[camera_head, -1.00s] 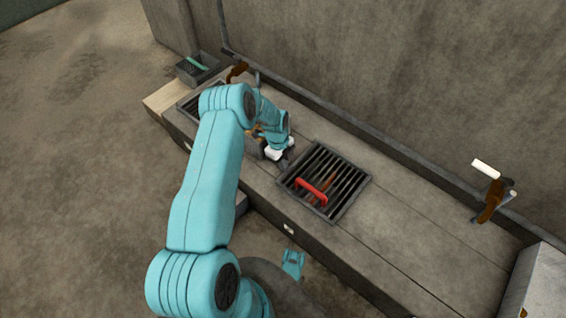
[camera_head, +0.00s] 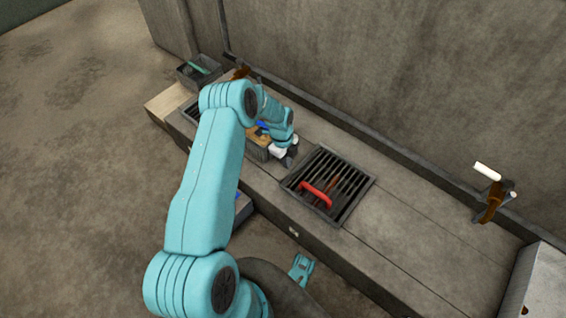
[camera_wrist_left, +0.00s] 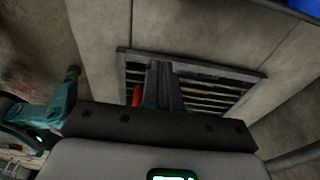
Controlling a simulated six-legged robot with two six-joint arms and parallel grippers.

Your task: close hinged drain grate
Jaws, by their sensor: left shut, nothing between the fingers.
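The drain grate (camera_head: 345,178) is a dark barred square in the grey counter, with a red handle (camera_head: 317,194) near its front left side. It lies about level with its frame in the head view. My left gripper (camera_head: 287,159) is just left of the grate's upper left side, shut and empty. In the left wrist view the grate (camera_wrist_left: 215,85) lies beyond the fingers (camera_wrist_left: 162,85), which hide part of it. The red handle (camera_wrist_left: 136,95) shows just left of them. I cannot tell whether the fingers touch the grate. My right gripper is not in view.
A second grate (camera_head: 191,111) is farther left, partly behind my arm. A grey box with a green item (camera_head: 199,68) stands at the far left. A bracket with a white handle (camera_head: 488,172) is by the wall.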

